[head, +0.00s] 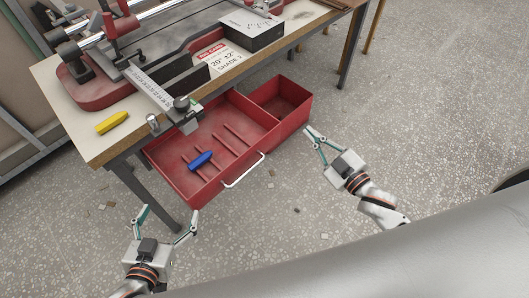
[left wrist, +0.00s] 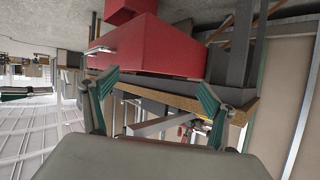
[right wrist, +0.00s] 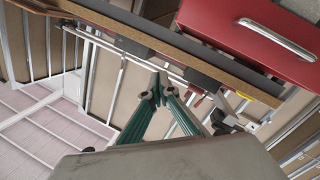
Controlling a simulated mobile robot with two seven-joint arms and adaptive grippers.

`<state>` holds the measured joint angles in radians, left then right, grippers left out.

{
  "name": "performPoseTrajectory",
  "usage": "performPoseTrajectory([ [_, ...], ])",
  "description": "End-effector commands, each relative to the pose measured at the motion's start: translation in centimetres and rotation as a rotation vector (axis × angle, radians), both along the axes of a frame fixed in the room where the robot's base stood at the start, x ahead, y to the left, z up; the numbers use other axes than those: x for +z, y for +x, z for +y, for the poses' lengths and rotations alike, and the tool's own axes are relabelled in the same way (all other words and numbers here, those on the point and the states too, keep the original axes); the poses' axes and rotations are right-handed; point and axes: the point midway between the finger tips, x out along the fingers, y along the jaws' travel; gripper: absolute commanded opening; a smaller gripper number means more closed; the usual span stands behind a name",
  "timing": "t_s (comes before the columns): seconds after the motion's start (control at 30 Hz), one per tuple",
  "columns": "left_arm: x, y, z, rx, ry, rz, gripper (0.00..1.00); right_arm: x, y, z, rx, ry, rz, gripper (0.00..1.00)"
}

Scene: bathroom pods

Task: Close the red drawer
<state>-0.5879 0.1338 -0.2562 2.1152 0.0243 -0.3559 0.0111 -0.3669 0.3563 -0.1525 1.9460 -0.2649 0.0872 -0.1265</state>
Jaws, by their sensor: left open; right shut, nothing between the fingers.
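The red drawer (head: 213,188) is pulled out from under the workbench, toward me. Its pale bar handle (head: 243,171) is on the front panel. A blue object (head: 200,161) lies inside. My left gripper (head: 167,214) is open and empty, left of and in front of the drawer's near-left corner. The drawer also shows in the left wrist view (left wrist: 155,46), beyond the open fingers. My right gripper (head: 313,134) is shut and empty, just right of the drawer's right end. In the right wrist view, the drawer front (right wrist: 215,22) is at top right, apart from the fingers.
The workbench (head: 80,95) carries a red and grey cutting machine (head: 150,55), a yellow object (head: 112,122) and a sign (head: 220,58). Bench legs (head: 350,45) stand at its corners. The speckled floor (head: 440,110) to the right is open, with small scraps near the drawer.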

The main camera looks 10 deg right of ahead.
Motion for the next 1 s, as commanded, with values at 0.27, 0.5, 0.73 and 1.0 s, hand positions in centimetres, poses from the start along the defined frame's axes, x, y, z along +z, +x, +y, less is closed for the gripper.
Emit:
performPoseTrajectory([
  [0.27, -4.7, -0.3, -2.4, -0.013, -0.083, -0.006, 0.86, 0.5, 4.1, -0.7, 0.265, -0.282, -0.394, 0.0],
  [0.5, -8.8, -1.5, -3.7, -0.007, -0.156, 0.048, 0.86, -3.8, 3.6, 0.0, 0.566, -0.488, -0.606, 0.0],
  [0.73, -11.5, -2.4, -4.3, 0.009, -0.215, 0.1, 0.86, -9.0, 1.7, -0.4, 0.849, -0.615, -0.712, 0.0],
  [1.0, -11.4, -2.2, -4.5, 0.016, -0.24, 0.098, 0.86, -9.9, 1.0, -0.7, 0.97, -0.665, -0.761, 0.0],
])
